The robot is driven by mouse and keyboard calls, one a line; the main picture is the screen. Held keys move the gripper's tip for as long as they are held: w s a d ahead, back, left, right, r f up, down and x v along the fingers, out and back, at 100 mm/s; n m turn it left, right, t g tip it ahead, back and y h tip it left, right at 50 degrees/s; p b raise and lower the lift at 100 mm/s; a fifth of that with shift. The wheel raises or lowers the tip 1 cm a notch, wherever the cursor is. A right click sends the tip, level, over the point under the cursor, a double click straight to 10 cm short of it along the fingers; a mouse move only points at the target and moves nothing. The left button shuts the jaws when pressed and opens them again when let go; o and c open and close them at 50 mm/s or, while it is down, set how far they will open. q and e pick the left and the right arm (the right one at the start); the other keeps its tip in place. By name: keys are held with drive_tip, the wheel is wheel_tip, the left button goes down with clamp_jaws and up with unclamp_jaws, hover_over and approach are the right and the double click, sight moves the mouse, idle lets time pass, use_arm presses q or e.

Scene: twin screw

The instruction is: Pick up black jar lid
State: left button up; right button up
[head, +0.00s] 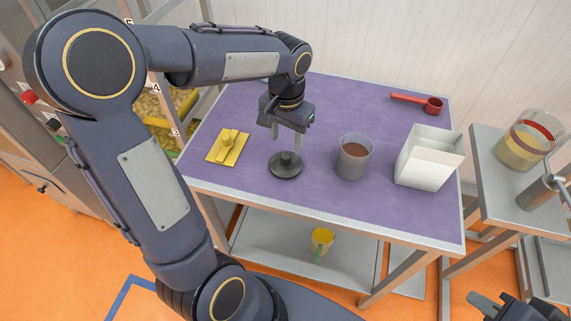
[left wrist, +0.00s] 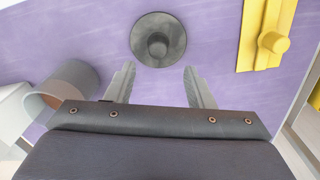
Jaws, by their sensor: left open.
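The black jar lid (head: 285,164) is a dark round disc with a knob on top. It lies flat on the purple table, left of the jar in the head view. In the left wrist view the lid (left wrist: 158,40) lies ahead of the fingertips, between their lines. My left gripper (head: 287,139) is open and empty, pointing down above the table close to the lid. Its two fingers (left wrist: 158,72) stand apart with purple tabletop between them. At the bottom right of the head view, part of my right gripper (head: 485,300) shows; its jaw state is unclear.
A jar with brown contents (head: 353,157) stands right of the lid, and a white box (head: 428,158) further right. A yellow plate with a knob (head: 228,147) lies to the left. A red scoop (head: 418,102) lies at the back right. The purple tabletop (head: 345,100) is clear behind the jar.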

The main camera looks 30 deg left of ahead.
sight(286, 155)
use_arm(q)
drive_tip(key=f, duration=0.5)
drive_tip(key=shift+s+d+f+p, duration=0.1)
drive_tip(key=shift+s+f+p, duration=0.25)
drive_tip(key=shift+s, duration=0.05)
drive_tip(key=shift+f, duration=0.45)
drive_tip(key=c, duration=1)
drive_tip(key=shift+r, duration=0.15)
drive_tip(key=shift+c, duration=0.2)
